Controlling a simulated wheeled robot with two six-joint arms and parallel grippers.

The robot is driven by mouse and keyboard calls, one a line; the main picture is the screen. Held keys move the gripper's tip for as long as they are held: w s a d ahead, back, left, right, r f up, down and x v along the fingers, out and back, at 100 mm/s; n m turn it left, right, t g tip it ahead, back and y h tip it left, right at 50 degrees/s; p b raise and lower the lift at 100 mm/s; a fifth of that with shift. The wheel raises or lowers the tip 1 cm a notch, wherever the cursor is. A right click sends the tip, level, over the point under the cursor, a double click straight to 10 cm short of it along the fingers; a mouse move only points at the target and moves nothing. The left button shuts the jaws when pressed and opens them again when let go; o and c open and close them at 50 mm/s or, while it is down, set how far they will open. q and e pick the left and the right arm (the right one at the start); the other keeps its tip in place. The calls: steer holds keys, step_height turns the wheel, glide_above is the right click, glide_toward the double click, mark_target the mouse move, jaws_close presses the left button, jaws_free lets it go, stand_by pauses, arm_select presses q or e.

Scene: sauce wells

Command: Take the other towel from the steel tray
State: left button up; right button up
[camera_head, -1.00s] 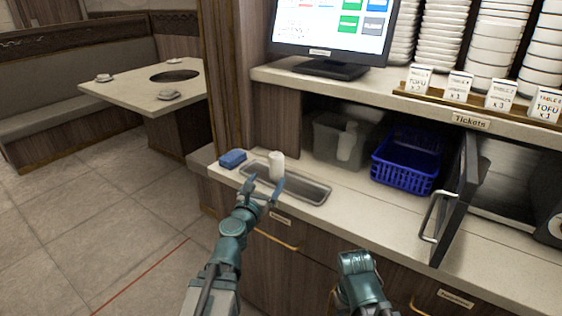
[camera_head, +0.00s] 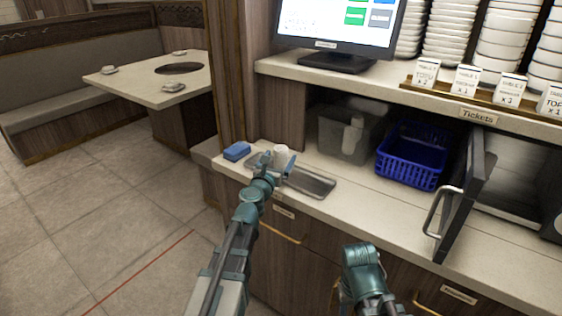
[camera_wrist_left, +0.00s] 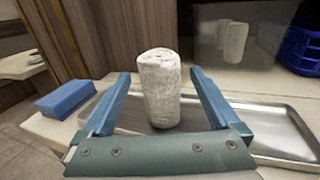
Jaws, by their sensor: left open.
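A white rolled towel (camera_head: 280,154) stands upright on the left part of the steel tray (camera_head: 312,184) on the counter. In the left wrist view the towel (camera_wrist_left: 159,88) stands between the fingers of my left gripper (camera_wrist_left: 160,100), which is open, with a finger on each side and gaps to both. The tray's bare right part (camera_wrist_left: 275,130) shows there too. In the head view my left gripper (camera_head: 275,166) reaches over the tray and hides the towel's lower part. My right arm shows at the lower middle; its fingers are not visible.
A blue sponge (camera_head: 237,151) lies left of the tray. Behind stand a clear bin (camera_head: 345,140) holding a white roll (camera_head: 352,136) and a blue basket (camera_head: 412,160). An open dark door (camera_head: 462,195) stands out at right. Counter right of the tray is free.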

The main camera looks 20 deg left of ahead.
arm_select(q)
steer(key=shift+w+d, duration=0.2)
steer(key=shift+w, duration=2.4)
steer(key=shift+s, duration=0.1)
steer(key=c, duration=1.5)
steer(key=shift+o, duration=0.2)
steer(key=shift+r, duration=0.15)
steer(key=shift+r+p, duration=0.4)
steer(key=shift+p, duration=0.15)
steer(key=s+d+r+p, duration=0.4)
steer(key=s+d, duration=0.5)
steer(key=s, duration=0.4)
